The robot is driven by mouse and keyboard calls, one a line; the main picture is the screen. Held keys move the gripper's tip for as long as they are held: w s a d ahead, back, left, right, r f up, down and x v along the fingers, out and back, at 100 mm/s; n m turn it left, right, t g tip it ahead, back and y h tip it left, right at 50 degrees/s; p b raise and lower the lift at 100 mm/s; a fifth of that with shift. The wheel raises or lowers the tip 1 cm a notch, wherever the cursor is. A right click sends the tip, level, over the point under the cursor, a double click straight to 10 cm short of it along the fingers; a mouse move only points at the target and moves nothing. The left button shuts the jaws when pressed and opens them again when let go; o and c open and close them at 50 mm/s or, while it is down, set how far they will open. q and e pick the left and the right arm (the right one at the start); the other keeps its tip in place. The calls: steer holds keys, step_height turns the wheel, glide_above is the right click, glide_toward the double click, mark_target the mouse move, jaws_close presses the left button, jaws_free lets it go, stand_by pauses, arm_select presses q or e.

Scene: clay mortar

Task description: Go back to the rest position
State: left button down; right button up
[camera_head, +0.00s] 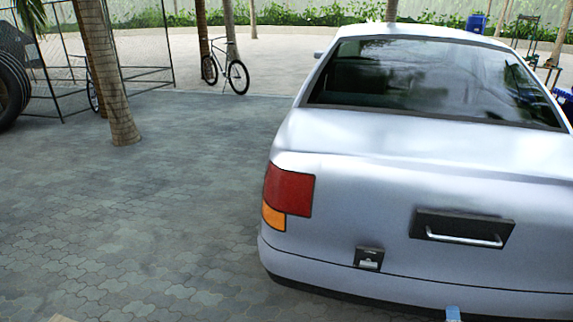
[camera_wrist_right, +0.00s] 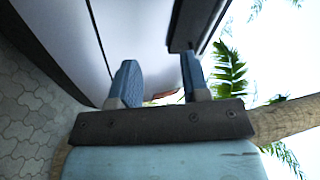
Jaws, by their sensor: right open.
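My right gripper (camera_wrist_right: 158,82) is open, with its two blue fingers apart and nothing seen between them. Only a small blue tip of it (camera_head: 453,314) shows at the bottom edge of the head view, in front of the car's rear. The silver-white car (camera_head: 350,220) fills the right half of the head view, with its trunk lid closed. A dark plate with a bright handle (camera_head: 462,229) is on its rear. In the right wrist view the car body (camera_wrist_right: 70,35) lies beyond the fingers. My left gripper is not in view.
Paved ground (camera_head: 130,220) left of the car is clear. A palm trunk (camera_head: 105,75), a bicycle (camera_head: 225,68) and a large dark tyre (camera_head: 10,90) stand farther off at the left. A small box-like fitting (camera_head: 369,259) is on the car's rear, left of the handle.

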steer(key=d+r, duration=0.2)
steer(key=d, duration=0.4)
steer(key=s+a+f+m+g, duration=0.35)
steer(key=s+m, duration=0.25)
steer(key=m, duration=0.2)
steer(key=s+a+f+m+g, duration=0.3)
steer(key=s+a+f+m, duration=0.25)
steer(key=m, duration=0.25)
steer(key=s+a+r+m+g+y, duration=0.1)
steer(key=s+a+m+g+y, duration=0.25)
steer(key=s+a+m, duration=0.8)
steer(key=s+a+r+m+t+y, duration=0.1)
steer(key=s+a+r+m+y, duration=0.2)
steer(key=r+m, duration=0.55)
steer(key=s+a+r+m+t+y, duration=0.1)
steer(key=s+a+r+m+y, duration=0.1)
steer(key=a+r+m+y, duration=0.45)
steer(key=w+a+r+m+t+h, duration=0.1)
steer(key=a+m+h, duration=0.1)
steer(key=a+m, duration=0.8)
arm_select(q)
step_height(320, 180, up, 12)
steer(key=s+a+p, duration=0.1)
steer(key=p, duration=1.3)
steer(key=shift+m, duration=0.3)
arm_select(e)
step_height(320, 180, up, 13)
steer(key=a+n, duration=0.1)
steer(key=n, duration=0.1)
steer(key=shift+s, duration=0.2)
